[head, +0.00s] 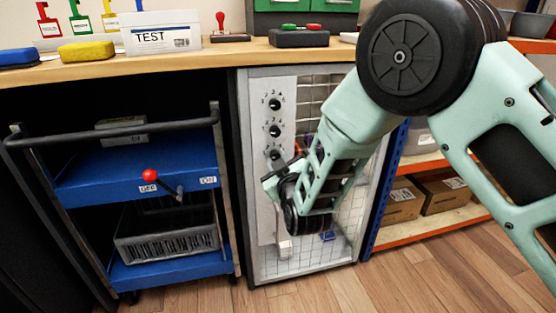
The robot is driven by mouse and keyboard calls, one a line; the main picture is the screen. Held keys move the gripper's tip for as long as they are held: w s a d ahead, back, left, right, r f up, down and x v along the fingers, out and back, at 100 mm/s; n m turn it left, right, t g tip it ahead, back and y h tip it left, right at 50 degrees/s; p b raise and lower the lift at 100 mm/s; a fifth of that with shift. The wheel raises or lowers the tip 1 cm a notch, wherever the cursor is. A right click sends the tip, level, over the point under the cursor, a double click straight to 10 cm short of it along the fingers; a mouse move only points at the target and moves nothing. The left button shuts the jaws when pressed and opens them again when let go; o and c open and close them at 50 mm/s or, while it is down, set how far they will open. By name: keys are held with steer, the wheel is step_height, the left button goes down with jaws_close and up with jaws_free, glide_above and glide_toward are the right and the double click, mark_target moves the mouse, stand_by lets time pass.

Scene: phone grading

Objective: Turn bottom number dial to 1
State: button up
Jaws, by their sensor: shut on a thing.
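A light grey panel (267,208) on the front of the cabinet carries a column of black number dials with small numerals around them. The top dial (275,104) and the one below it (275,131) are in clear view.
A cabinet with a wire grid (343,222) stands behind my arm. A blue cart (100,185) with a red-knobbed lever is at left. The wooden worktop (230,53) above holds a TEST box (162,38). Shelves with cardboard boxes (443,192) stand right. Floor in front is clear.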

steer(key=o, duration=1)
steer(key=p+v, duration=0.2)
steer(key=v, duration=1.5)
steer(key=shift+s+p, duration=0.15)
steer(key=shift+p, duration=0.15)
steer(key=shift+d, duration=0.1)
